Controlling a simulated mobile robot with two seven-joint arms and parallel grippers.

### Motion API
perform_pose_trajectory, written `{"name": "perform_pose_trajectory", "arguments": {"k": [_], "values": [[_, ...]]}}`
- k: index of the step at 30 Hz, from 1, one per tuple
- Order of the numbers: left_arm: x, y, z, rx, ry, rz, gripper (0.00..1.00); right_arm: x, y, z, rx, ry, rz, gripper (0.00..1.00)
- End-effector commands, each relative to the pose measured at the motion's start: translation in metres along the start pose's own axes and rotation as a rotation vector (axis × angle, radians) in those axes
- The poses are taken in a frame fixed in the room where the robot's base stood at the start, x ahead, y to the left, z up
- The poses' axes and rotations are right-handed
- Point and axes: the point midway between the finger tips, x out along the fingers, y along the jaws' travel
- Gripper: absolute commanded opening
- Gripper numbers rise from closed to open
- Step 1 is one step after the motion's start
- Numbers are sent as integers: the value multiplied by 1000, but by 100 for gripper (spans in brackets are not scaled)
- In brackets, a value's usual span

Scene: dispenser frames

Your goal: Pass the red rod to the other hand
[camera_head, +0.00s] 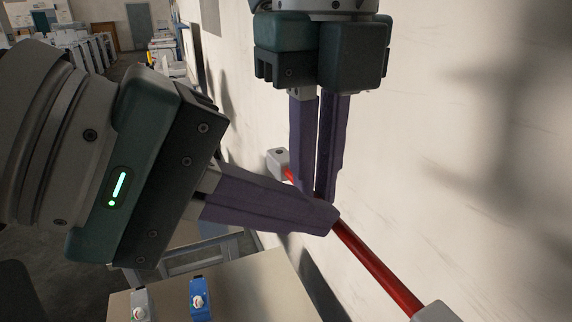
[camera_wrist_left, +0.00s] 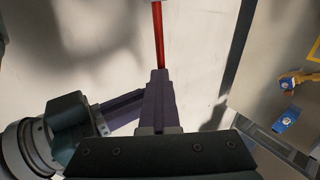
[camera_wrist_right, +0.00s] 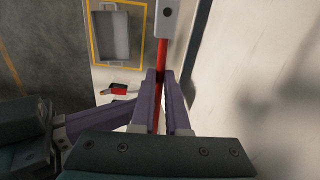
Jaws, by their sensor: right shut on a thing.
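The red rod (camera_head: 377,267) runs slantwise beside the pale wall, with a grey block at each end. It also shows in the left wrist view (camera_wrist_left: 158,40) and the right wrist view (camera_wrist_right: 161,58). My right gripper (camera_head: 325,193) comes down from the top and is shut on the rod, which lies between its purple fingers in the right wrist view (camera_wrist_right: 160,80). My left gripper (camera_head: 333,217) reaches in from the left, its fingertips at the rod just nearer than the right fingers. Its fingers look close together; whether they grip the rod is hidden.
The pale wall (camera_head: 440,130) is close on the right. Below is a table (camera_head: 250,285) with a blue item (camera_head: 200,300) and a grey item (camera_head: 142,305). A grey tray (camera_wrist_right: 94,38) shows inside a yellow outline in the right wrist view.

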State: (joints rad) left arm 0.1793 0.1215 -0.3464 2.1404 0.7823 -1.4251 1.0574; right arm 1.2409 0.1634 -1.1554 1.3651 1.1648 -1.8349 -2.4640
Motion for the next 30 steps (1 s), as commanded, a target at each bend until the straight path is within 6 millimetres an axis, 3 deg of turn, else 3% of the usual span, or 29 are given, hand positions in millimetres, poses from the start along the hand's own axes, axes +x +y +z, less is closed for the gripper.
{"name": "perform_pose_trajectory", "arguments": {"k": [2,13,23,30], "values": [[0,0,0,0,0,0,5,0,0,0,0,0,0,0],[0,0,0,0,0,0,47,0,0,0,0,0,0,0],[-3,0,0,0,1,0,48,0,0,0,0,0,0,0],[-36,0,-1,3,5,0,48,0,0,0,0,0,0,0]]}}
